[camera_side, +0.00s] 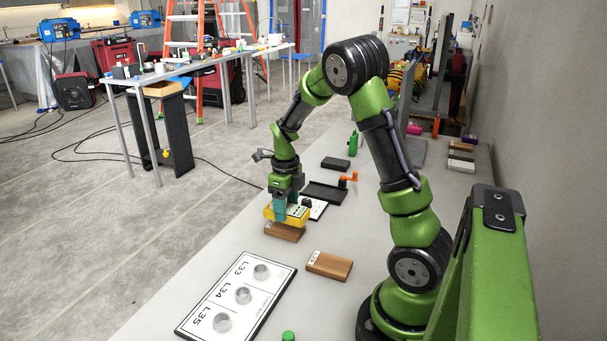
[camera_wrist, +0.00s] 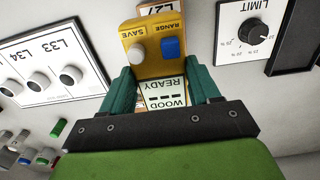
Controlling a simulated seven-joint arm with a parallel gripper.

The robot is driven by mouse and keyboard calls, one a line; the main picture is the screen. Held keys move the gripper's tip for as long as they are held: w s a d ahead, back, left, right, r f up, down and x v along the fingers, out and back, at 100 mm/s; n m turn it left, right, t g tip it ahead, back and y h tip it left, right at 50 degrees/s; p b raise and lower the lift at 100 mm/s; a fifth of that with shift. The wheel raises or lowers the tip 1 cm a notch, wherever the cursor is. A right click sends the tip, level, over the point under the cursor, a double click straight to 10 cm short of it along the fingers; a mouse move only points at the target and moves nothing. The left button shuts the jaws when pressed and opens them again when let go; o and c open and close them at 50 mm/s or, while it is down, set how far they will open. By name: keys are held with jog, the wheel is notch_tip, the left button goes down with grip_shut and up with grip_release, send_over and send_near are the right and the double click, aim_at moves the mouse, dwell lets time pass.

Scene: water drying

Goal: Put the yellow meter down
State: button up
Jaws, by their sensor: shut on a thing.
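The yellow meter (camera_side: 301,214) is held in my gripper (camera_side: 290,203) in the side view, right over a brown wood block (camera_side: 284,233). I cannot tell whether the meter touches the block. In the wrist view the yellow meter (camera_wrist: 155,63) shows SAVE and RANGE labels, a white button, a blue button and a display reading WOOD READY. The green-blue fingers of my gripper (camera_wrist: 163,88) are shut on its two sides. Behind the meter a label L27 (camera_wrist: 156,10) partly shows; the rest there is hidden.
A white board (camera_side: 262,301) marked L33, L34, L35 with three round pieces lies in front. A second wood block (camera_side: 329,265) lies to its right.

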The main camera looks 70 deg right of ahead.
jog(key=shift+w+d, duration=0.5)
jog(key=shift+w, duration=0.4)
jog(key=shift+f, duration=1.8)
jog(key=shift+f, duration=0.15)
jog(key=o, duration=1.2)
jog(key=shift+o, duration=0.2)
